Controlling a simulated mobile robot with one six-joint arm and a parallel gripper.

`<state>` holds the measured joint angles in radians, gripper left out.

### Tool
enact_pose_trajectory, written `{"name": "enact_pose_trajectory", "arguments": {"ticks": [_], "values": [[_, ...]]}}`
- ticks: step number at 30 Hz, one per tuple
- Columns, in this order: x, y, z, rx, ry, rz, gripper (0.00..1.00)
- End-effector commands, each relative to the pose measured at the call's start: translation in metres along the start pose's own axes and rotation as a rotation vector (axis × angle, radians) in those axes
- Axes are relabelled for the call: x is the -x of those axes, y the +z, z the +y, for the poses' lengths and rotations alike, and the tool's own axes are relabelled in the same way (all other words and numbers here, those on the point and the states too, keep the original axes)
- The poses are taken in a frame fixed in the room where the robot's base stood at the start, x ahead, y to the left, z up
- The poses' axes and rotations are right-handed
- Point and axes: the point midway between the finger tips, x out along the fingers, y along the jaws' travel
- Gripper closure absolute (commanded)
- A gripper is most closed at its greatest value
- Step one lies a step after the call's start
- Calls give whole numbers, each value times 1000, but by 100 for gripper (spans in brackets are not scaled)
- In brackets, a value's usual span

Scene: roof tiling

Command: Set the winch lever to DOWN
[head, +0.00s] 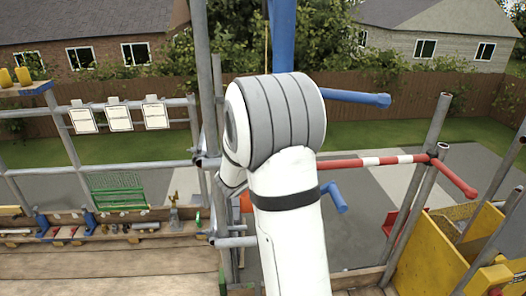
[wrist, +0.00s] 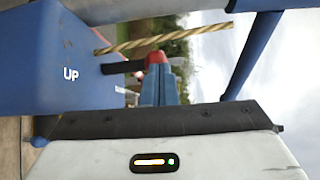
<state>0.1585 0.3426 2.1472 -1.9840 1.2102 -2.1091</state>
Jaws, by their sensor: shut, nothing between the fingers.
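The blue winch box (wrist: 60,60) fills the left of the wrist view, with a white UP mark on the face toward me. A dark lever (wrist: 122,68) sticks out from its right side and ends at a red knob (wrist: 157,57). No DOWN mark is visible. My gripper (wrist: 160,72) is shut and empty, its bluish fingertips right at the red knob. I cannot tell whether they touch it. In the head view my arm hides the gripper, the box and the lever; the blue hoist post (head: 283,35) rises behind the arm.
A tan rope (wrist: 165,38) crosses in front of the box near the lever. Blue bars (head: 355,97) and a red-white rail (head: 400,161) extend right of my arm. Scaffold poles (head: 205,80) stand left. A yellow container (head: 430,255) is at the right, a wooden bench (head: 100,262) at the left.

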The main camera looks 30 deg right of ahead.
Motion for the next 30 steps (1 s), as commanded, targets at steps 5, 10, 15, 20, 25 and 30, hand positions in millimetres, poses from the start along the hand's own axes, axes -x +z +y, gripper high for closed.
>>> {"name": "enact_pose_trajectory", "arguments": {"ticks": [5,10,15,20,25,30], "values": [[-3,-3,-3,1,0,-5,100],[0,0,-3,2,-1,-9,100],[12,2,-13,2,0,-10,100],[36,2,-25,0,-1,-7,100],[74,-2,-36,-3,-1,-8,100],[102,-6,-48,-1,0,-6,100]]}}
